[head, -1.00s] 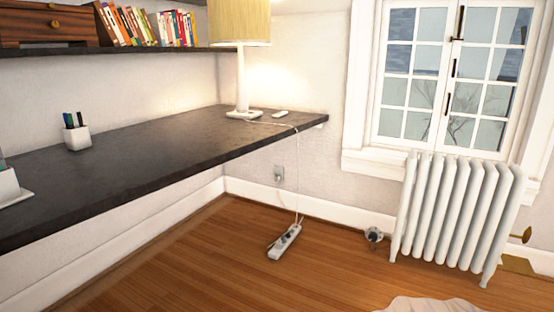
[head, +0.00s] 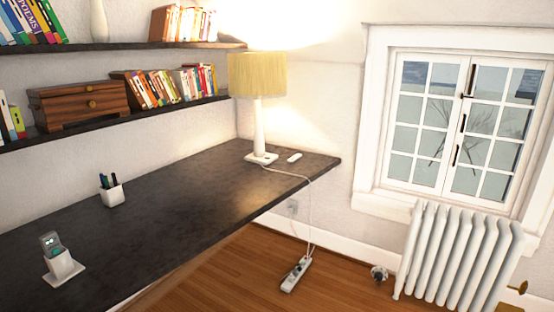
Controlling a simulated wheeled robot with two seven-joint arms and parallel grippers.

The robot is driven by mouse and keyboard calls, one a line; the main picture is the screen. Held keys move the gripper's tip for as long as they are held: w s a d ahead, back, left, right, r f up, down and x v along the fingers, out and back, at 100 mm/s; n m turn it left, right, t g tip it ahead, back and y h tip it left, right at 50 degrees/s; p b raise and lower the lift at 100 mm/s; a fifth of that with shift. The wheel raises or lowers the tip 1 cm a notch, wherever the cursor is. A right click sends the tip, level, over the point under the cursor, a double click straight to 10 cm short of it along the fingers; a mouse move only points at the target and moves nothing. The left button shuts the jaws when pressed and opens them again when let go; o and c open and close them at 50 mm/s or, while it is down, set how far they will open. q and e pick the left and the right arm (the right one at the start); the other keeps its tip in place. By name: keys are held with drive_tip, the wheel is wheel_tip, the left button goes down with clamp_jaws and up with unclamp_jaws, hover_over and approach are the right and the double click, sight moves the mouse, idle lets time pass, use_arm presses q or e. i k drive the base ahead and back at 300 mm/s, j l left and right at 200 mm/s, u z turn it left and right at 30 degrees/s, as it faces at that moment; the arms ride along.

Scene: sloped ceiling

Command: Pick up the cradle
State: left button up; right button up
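A white cradle (head: 62,266) stands on the dark desk (head: 190,200) at the lower left of the head view. It has a flat white base, and a grey device (head: 50,243) with a small screen and a greenish spot rests upright in it. Neither of my grippers shows in the head view.
A white pen cup (head: 111,195) stands behind the cradle. A lamp (head: 259,135) and a small white object (head: 294,157) are at the desk's far end. Shelves (head: 150,121) hang above. A power strip (head: 296,275) and radiator (head: 458,258) stand beyond the desk.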

sight(62, 268)
drive_tip(key=u, duration=1.65)
drive_tip(key=i+l+u, duration=0.1)
drive_tip(key=u, duration=0.35)
drive_tip(key=l+u, duration=0.1)
drive_tip(key=u, duration=0.3)
drive_tip(key=i+l+u, duration=0.1)
drive_tip(key=u, duration=0.35)
drive_tip(key=i+l+u, duration=0.1)
drive_tip(key=l+u, duration=0.3)
drive_tip(key=l, duration=0.45)
drive_tip(key=l+u, duration=0.35)
drive_tip(key=l, duration=0.45)
drive_tip(key=k+l, duration=0.1)
drive_tip(key=l, duration=0.65)
